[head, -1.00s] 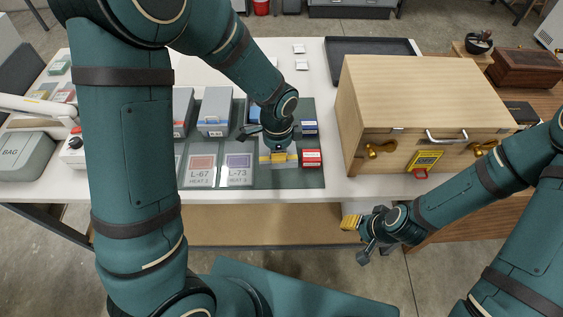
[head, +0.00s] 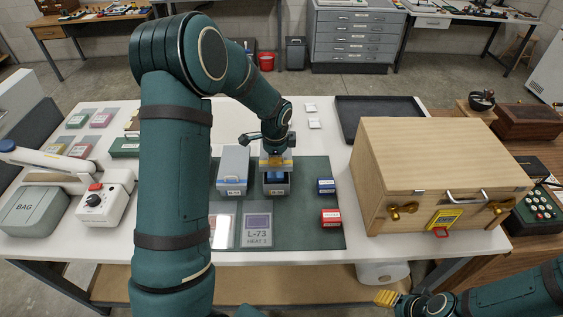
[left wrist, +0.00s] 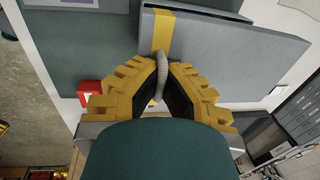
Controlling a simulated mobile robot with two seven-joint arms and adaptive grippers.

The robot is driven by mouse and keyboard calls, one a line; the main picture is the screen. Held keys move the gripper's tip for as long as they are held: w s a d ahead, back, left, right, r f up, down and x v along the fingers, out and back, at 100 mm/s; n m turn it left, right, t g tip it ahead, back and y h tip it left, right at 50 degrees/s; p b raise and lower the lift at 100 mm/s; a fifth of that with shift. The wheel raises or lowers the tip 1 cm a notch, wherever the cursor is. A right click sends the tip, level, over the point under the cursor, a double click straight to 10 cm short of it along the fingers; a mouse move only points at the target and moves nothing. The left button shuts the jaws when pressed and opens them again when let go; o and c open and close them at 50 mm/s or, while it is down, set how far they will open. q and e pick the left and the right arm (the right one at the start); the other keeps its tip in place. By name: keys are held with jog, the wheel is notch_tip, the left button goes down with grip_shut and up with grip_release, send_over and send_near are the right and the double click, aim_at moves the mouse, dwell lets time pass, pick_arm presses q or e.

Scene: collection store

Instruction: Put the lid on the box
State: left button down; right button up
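An open grey box (head: 276,190) with a dark blue inside stands on the green mat. Its lid (left wrist: 225,50) is a flat grey slab with a yellow band and a grey loop handle (left wrist: 160,75), seen in the left wrist view. My left gripper (head: 277,160) is over the box in the head view, its yellow fingers closed on the loop handle. It also shows in the left wrist view (left wrist: 160,80). The arm and fingers hide most of the lid in the head view; I cannot tell whether it touches the rim. My right gripper (head: 388,298) is low at the bottom right, away from the table.
A closed grey box (head: 232,168) stands just left of the open one. A blue box (head: 326,186) and a red box (head: 331,217) lie to the right. A wooden cabinet (head: 435,180) stands further right.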

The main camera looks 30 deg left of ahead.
aim_at(276, 169)
pick_arm(q)
jog(key=shift+f+b, duration=1.55)
jog(key=shift+f, duration=0.85)
jog(key=shift+f+b, duration=0.5)
jog(key=shift+f, duration=0.2)
jog(key=shift+f+b, duration=0.95)
jog(key=shift+f, duration=0.1)
dwell(0.4)
jog(key=c, duration=1.1)
grip_release()
jog(key=shift+o, duration=0.2)
jog(key=r, duration=0.4)
jog(key=s+r, duration=0.1)
jog(key=r, duration=0.3)
jog(key=d+r, duration=0.1)
jog(key=r, duration=0.3)
jog(key=shift+s, duration=0.25)
